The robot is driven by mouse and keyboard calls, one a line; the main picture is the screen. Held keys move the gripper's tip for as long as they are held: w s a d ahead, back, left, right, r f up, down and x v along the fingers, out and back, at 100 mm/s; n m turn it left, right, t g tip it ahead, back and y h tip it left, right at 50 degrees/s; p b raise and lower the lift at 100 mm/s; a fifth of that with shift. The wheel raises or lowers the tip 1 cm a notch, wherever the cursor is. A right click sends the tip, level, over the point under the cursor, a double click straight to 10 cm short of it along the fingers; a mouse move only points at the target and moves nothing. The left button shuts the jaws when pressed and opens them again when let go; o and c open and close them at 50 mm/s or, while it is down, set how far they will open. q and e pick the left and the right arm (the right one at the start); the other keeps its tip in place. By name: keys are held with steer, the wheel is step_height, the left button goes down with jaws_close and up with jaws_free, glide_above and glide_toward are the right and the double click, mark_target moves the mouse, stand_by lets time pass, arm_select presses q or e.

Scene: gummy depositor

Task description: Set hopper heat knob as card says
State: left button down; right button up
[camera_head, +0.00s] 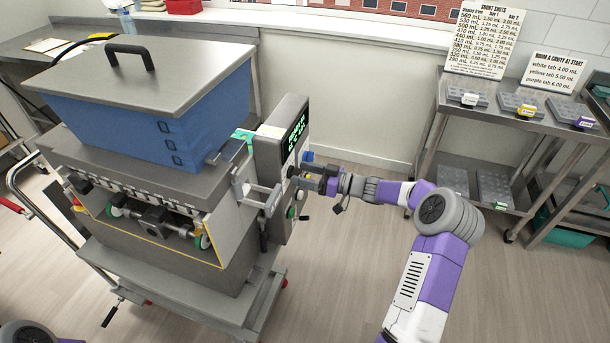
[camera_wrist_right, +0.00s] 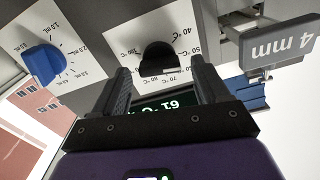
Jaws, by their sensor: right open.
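The black heat knob (camera_wrist_right: 157,55) shows in the right wrist view on a white dial plate marked in °C. My right gripper (camera_wrist_right: 160,72) is open, with one finger on each side of the knob's near part; I cannot tell whether they touch it. In the head view, my right gripper (camera_head: 303,174) is at the control panel (camera_head: 280,145) on the depositor's right side and hides the knob. The panel's display (camera_head: 297,130) is lit; part of a temperature reading shows between my fingers in the wrist view. I cannot identify a heat card. My left gripper is out of view.
A blue knob (camera_wrist_right: 43,63) with an mL scale sits beside the heat knob. A "4 mm" tag (camera_wrist_right: 279,47) juts out opposite it. The blue hopper (camera_head: 150,105) tops the depositor. A steel shelf (camera_head: 510,110) with trays and printed signs (camera_head: 482,40) stands at right.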

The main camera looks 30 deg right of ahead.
steer(key=c, duration=1.1)
steer(key=shift+o, duration=0.2)
